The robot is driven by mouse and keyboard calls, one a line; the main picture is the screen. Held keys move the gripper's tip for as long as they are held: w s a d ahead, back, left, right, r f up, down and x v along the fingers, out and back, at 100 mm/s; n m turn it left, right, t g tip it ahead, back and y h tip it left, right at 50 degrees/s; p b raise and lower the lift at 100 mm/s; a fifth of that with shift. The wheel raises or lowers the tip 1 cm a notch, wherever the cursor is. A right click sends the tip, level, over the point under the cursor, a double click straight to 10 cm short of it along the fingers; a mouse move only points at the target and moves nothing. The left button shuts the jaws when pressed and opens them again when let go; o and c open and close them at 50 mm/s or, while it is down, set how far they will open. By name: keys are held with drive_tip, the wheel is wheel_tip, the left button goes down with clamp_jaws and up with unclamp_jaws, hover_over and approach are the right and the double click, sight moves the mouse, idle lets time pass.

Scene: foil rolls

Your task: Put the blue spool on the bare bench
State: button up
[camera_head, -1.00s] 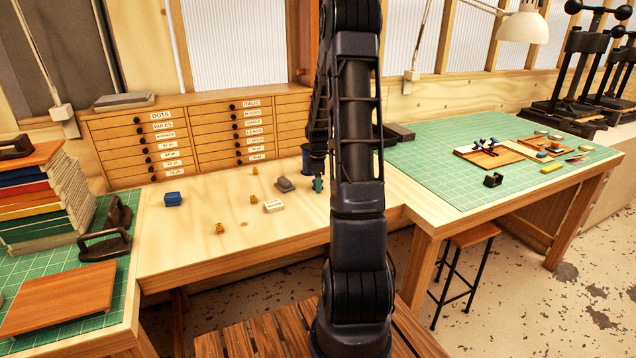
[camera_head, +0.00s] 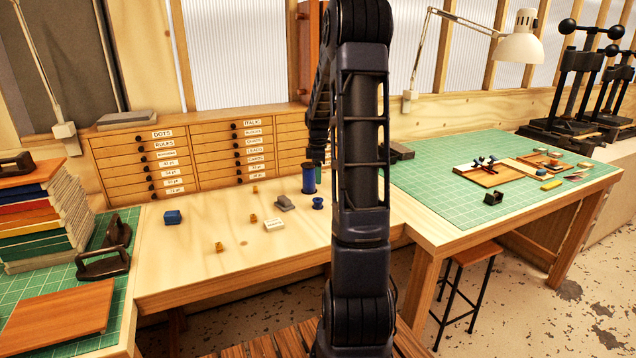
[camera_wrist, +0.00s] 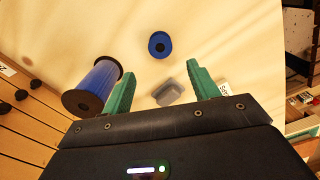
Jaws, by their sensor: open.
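A small blue spool (camera_head: 318,202) stands on the bare pale wood bench (camera_head: 190,255), near a taller blue roll with dark ends (camera_head: 309,179). In the wrist view, the small spool (camera_wrist: 160,44) shows its round top beyond my fingertips, and the tall roll (camera_wrist: 97,88) is left of the left finger. My gripper (camera_wrist: 160,78) is open, with its green fingers spread and nothing held between them. In the head view it is above the bench near the drawers, partly hidden by my arm.
Drawers (camera_head: 200,155) stand along the back. A green mat (camera_head: 450,160) covers the right table.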

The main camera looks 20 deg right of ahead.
drive_tip(key=s+a+r+m+t, duration=0.2)
drive_tip(key=s+a+r+m, duration=0.5)
drive_tip(key=s+a+r, duration=0.55)
drive_tip(key=s+a+m+t, duration=0.1)
drive_tip(key=s+a+m, duration=0.1)
drive_tip(key=s, duration=0.8)
drive_tip(key=s+a+r+m+t, duration=0.1)
drive_tip(key=s+m, duration=0.3)
drive_tip(key=s, duration=0.6)
drive_tip(key=shift+s+a+m+t, duration=0.3)
drive_tip(key=shift+a, duration=0.5)
